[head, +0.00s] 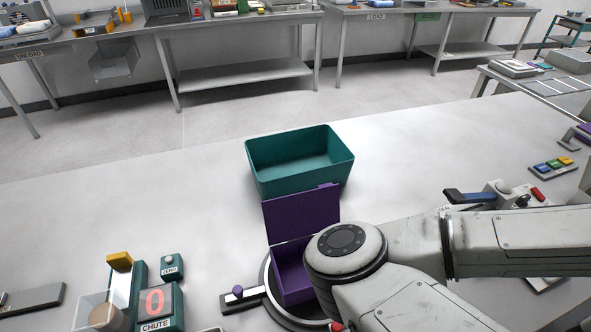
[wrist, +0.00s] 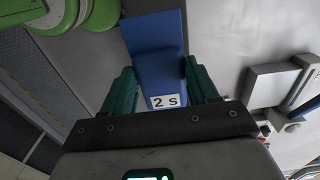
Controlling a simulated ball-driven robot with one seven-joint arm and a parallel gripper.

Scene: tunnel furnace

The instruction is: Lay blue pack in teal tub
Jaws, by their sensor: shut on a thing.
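The teal tub (head: 300,184) stands on the pale bench in the middle of the head view. Its open top faces up and the visible part of its inside is empty. My gripper (wrist: 160,88) shows in the wrist view with its green fingers shut on the blue pack (wrist: 155,40). The pack carries a white label reading "2 S" near the palm. The head view shows neither my gripper nor the pack; my arm runs out of its right edge, apart from the tub.
A purple box (head: 301,216) with its lid raised stands directly in front of the tub, partly behind my arm. Small coloured blocks (head: 553,165) lie at right. The bench left of the tub is clear.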

